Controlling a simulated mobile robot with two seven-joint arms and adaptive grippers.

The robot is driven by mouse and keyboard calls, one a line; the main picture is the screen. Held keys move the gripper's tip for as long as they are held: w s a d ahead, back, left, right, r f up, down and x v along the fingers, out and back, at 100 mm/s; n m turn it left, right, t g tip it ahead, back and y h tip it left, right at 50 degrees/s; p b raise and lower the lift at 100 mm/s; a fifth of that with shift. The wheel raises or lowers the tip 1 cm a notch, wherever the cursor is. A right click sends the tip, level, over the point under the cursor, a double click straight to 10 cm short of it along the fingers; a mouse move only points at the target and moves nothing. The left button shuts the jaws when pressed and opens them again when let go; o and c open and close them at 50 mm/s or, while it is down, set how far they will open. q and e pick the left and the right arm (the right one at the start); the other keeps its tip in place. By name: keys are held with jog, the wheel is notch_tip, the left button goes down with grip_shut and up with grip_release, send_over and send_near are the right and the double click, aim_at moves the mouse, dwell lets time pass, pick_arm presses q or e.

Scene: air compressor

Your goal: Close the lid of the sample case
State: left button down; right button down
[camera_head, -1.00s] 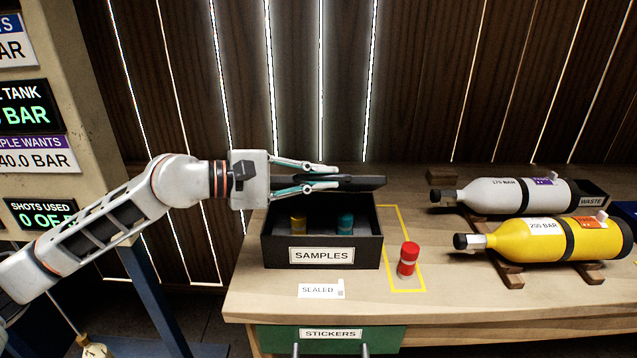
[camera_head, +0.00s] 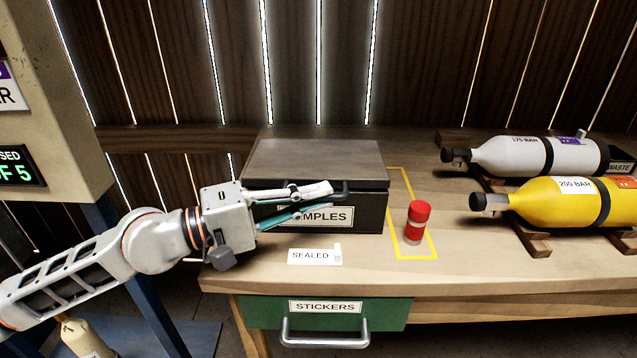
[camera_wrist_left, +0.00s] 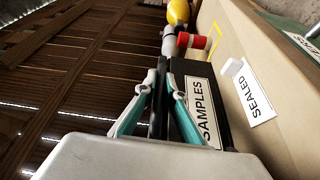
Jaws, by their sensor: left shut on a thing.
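The black sample case (camera_head: 370,216), labelled SAMPLES, sits on the wooden bench. Its grey lid (camera_head: 315,162) lies flat over the top, and the inside is hidden. My left gripper (camera_head: 328,197) is at the front of the case, shut on the dark handle at the lid's front edge. In the left wrist view the fingers (camera_wrist_left: 162,80) lie either side of a dark bar beside the SAMPLES label (camera_wrist_left: 204,108). My right gripper is not in view.
A red-capped sample tube (camera_head: 417,222) stands in a yellow outlined area right of the case. A SEALED card (camera_head: 314,256) lies in front. The green STICKERS drawer (camera_head: 378,313) is below. Grey (camera_head: 510,155) and yellow (camera_head: 560,203) cylinders lie at right.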

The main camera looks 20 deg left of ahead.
pick_arm(q)
jog(key=shift+f, duration=0.7)
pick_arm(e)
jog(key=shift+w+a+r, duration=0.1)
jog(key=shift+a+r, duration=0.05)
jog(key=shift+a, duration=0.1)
pick_arm(q)
jog(key=shift+f, duration=0.1)
jog(key=c, duration=2.1)
grip_release()
jog(key=shift+c, duration=0.2)
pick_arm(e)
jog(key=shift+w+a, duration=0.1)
pick_arm(q)
jog(key=shift+s+a, duration=0.1)
jog(key=shift+a, duration=0.05)
jog(key=v, duration=1.1)
jog(key=shift+s+a, duration=0.25)
